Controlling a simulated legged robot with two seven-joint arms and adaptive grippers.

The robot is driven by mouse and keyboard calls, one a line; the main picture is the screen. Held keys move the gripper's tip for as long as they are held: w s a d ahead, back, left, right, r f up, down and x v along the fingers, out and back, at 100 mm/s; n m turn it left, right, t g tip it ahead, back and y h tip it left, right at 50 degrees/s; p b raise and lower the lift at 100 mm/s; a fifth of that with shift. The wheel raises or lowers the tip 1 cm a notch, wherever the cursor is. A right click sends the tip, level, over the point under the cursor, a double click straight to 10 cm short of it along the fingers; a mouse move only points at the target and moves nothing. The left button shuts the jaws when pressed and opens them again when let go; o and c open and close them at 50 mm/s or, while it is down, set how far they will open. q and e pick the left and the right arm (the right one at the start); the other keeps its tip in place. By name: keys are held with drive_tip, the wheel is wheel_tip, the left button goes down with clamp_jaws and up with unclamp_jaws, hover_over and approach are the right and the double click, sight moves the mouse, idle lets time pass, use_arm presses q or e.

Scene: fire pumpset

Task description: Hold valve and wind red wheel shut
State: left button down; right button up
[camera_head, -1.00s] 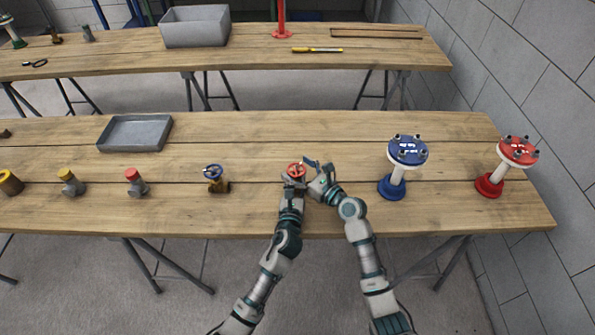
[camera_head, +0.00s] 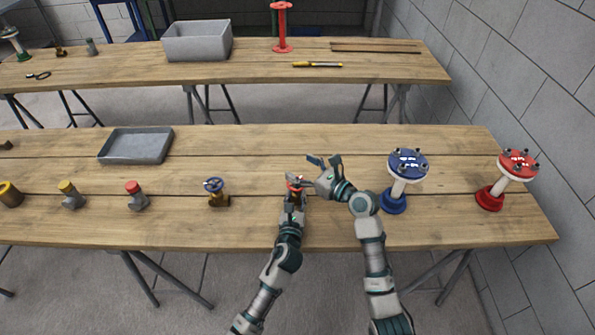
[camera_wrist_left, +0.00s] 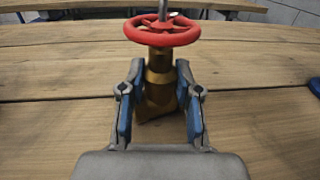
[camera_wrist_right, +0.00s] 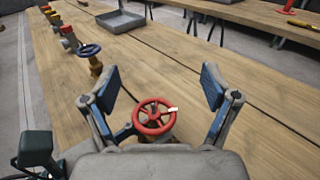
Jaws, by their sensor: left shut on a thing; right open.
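The brass valve with a red wheel stands upright on the near table. In the left wrist view its brass body (camera_wrist_left: 160,90) sits between the fingers of my left gripper (camera_wrist_left: 160,112), which is shut on it below the red wheel (camera_wrist_left: 162,32). My right gripper (camera_head: 322,172) is open, just right of the wheel in the head view. In the right wrist view the red wheel (camera_wrist_right: 154,117) shows below and between the spread fingers (camera_wrist_right: 160,92), and they do not grip it. A small pale mark is on its rim. My left gripper (camera_head: 294,190) partly hides the valve in the head view.
A blue-wheeled valve (camera_head: 215,192) stands to the left, with several capped fittings beyond it. A grey tray (camera_head: 136,146) lies behind them. A blue flanged stand (camera_head: 398,182) is close to the right of my right arm, and a red one (camera_head: 505,180) is farther right.

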drive_tip(key=s+d+f+n+g+y, duration=0.3)
drive_tip(key=d+f+n+g+y, duration=0.25)
drive_tip(key=d, duration=0.45)
drive_tip(key=shift+m+g+h, duration=0.25)
drive_tip(key=shift+g+h, duration=0.2)
drive_tip(key=shift+h, duration=0.2)
drive_tip(key=x, duration=0.8)
drive_tip(key=f+x, duration=0.1)
drive_tip(key=x, duration=0.2)
drive_tip(key=shift+a, duration=0.4)
drive_tip(key=c, duration=1.2)
